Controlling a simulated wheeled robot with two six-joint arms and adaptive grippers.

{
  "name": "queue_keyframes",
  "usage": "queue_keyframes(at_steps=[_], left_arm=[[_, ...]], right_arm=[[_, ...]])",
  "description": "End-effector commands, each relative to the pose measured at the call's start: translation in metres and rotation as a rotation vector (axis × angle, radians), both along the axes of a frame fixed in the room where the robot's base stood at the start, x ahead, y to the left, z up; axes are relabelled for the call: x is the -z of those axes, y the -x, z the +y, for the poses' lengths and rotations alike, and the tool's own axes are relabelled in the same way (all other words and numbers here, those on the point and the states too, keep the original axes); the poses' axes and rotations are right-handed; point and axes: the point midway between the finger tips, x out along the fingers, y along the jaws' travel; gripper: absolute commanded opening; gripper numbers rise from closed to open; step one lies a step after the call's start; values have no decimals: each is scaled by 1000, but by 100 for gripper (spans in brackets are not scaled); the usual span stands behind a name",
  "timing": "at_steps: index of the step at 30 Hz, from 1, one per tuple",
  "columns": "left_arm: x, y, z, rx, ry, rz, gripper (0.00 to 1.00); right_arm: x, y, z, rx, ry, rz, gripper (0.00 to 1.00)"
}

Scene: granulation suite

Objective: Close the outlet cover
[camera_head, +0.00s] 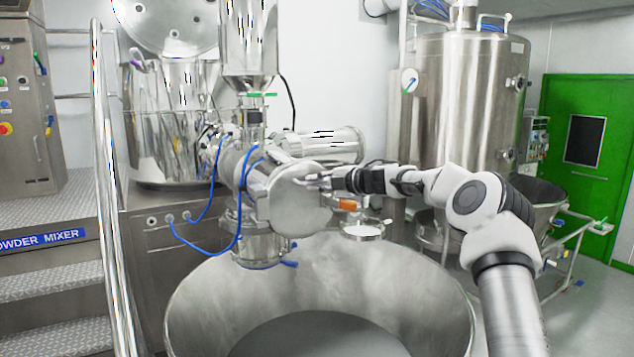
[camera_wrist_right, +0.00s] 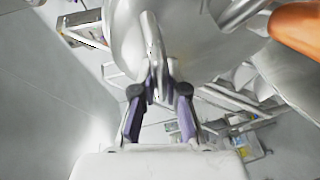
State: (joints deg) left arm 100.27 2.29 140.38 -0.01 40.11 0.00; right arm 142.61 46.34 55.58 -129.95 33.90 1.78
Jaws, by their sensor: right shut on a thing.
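The outlet cover (camera_head: 288,203) is a round steel disc at the front end of the steel machine housing (camera_head: 232,165), above a large bowl. My right gripper (camera_head: 328,181) reaches in from the right, at the cover's right edge. In the right wrist view, my right gripper (camera_wrist_right: 157,88) has its fingers closed on a thin metal handle (camera_wrist_right: 152,50) that stands out from the cover (camera_wrist_right: 128,35). I cannot tell from the head view whether the cover sits flush on the outlet. My left gripper does not show.
A large steel bowl (camera_head: 190,290) stands below the cover. An orange handle (camera_head: 348,205) lies just right of the cover, and it also shows in the right wrist view (camera_wrist_right: 298,28). Blue hoses (camera_head: 240,215) hang left. A handrail (camera_head: 108,190) and steps stand at far left.

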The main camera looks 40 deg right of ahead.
Motion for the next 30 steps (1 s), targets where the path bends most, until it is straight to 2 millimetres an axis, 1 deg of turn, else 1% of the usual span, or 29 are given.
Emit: queue_keyframes(at_steps=[4,6,7,15,18,20,27,30], left_arm=[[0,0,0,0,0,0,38],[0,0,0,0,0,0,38],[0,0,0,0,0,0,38],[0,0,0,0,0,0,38],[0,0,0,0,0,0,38],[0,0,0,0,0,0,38],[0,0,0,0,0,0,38],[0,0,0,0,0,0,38]], right_arm=[[-2,0,0,0,2,-2,0],[-2,0,0,0,2,-2,30],[-2,0,0,0,2,-2,38],[-1,0,0,1,1,-1,38],[-2,4,-1,3,-2,-3,38],[-4,11,-2,2,-3,-2,38],[-13,52,-9,-1,-2,-6,38],[-15,64,-11,-1,-2,-3,38]])
